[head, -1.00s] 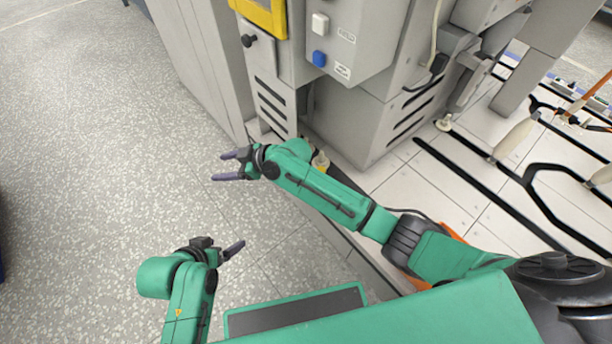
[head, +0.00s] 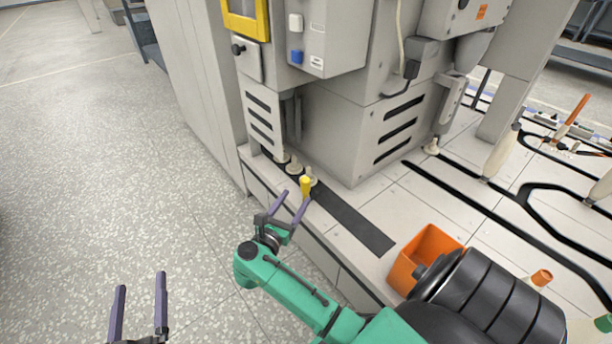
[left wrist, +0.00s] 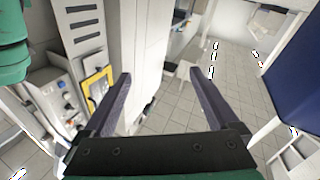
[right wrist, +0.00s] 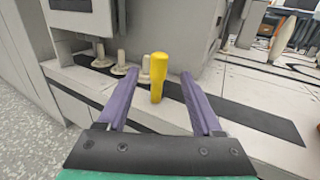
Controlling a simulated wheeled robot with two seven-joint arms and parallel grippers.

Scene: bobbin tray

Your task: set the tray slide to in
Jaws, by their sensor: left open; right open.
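An upright yellow handle (head: 305,186) stands near the front edge of the machine's ledge, beside cream pegs (head: 293,167) and at a dark strip (head: 350,220) that runs along the ledge. I cannot tell which part slides. My right gripper (head: 297,197) is open and empty, its fingers pointing at the handle. In the right wrist view the yellow handle (right wrist: 157,80) shows between the fingertips (right wrist: 160,76); I cannot tell whether they touch it. My left gripper (head: 140,281) is open and empty above the floor, far from the handle; its fingers also show in the left wrist view (left wrist: 159,73).
A grey machine cabinet (head: 335,130) rises behind the pegs, with a control box (head: 330,40) and a yellow-framed panel (head: 246,22). An orange bin (head: 425,250) sits on the ledge at right, near my right arm. Speckled floor (head: 90,170) at left is clear.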

